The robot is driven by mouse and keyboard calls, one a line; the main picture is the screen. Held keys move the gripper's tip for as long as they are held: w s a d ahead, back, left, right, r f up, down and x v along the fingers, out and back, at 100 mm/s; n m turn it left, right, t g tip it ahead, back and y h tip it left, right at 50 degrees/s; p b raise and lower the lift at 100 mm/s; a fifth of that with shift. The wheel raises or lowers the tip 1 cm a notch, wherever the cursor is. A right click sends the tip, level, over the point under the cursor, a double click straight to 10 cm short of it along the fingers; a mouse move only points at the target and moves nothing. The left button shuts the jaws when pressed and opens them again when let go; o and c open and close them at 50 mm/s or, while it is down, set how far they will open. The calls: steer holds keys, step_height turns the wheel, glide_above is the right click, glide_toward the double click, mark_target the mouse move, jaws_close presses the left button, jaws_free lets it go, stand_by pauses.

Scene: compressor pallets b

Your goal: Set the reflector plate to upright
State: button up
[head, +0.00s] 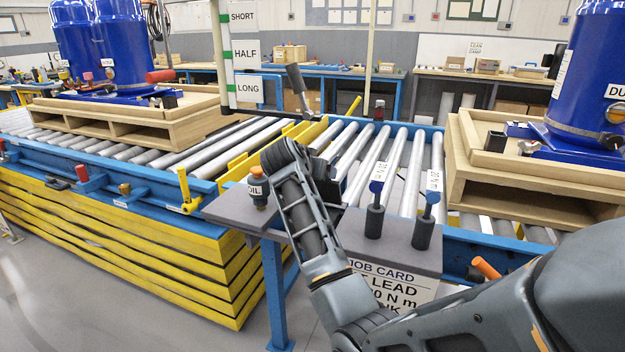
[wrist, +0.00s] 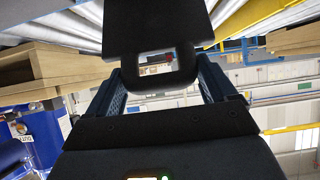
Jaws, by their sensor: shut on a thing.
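My gripper (wrist: 162,80) shows in the wrist view, its blue-grey fingers on either side of a dark part with a small window. It is shut on that part. A flat black plate (wrist: 155,28) joins it and fills the top middle of the wrist view; I take it to be the reflector plate. Its exact tilt cannot be told. In the head view my forearm hides most of the hand and the plate, near the roller conveyor behind the small grey shelf.
A wooden pallet (head: 530,185) with a blue compressor (head: 592,75) stands at right, another pallet (head: 130,120) at left. A dark lever (head: 298,88) rises behind my arm. The middle rollers (head: 405,160) are bare.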

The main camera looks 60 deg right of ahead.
steer(key=shift+w+d+r+b, duration=0.1)
steer(key=shift+d+r+b, duration=0.15)
steer(key=shift+d, duration=0.7)
steer(key=shift+w+d+r+b, duration=0.1)
steer(key=shift+d+r, duration=0.15)
steer(key=shift+d, duration=0.65)
steer(key=shift+w+d+r+b, duration=0.1)
steer(key=shift+d+r+b, duration=0.15)
steer(key=shift+d, duration=0.7)
steer(key=shift+s+d, duration=0.1)
steer(key=shift+d, duration=0.05)
steer(key=o, duration=1.1)
steer(key=shift+o, duration=1.1)
steer(key=shift+d+f, duration=0.1)
steer(key=shift+d, duration=0.05)
steer(key=v, duration=0.8)
steer(key=shift+f+b, duration=0.1)
steer(key=shift+b, duration=0.25)
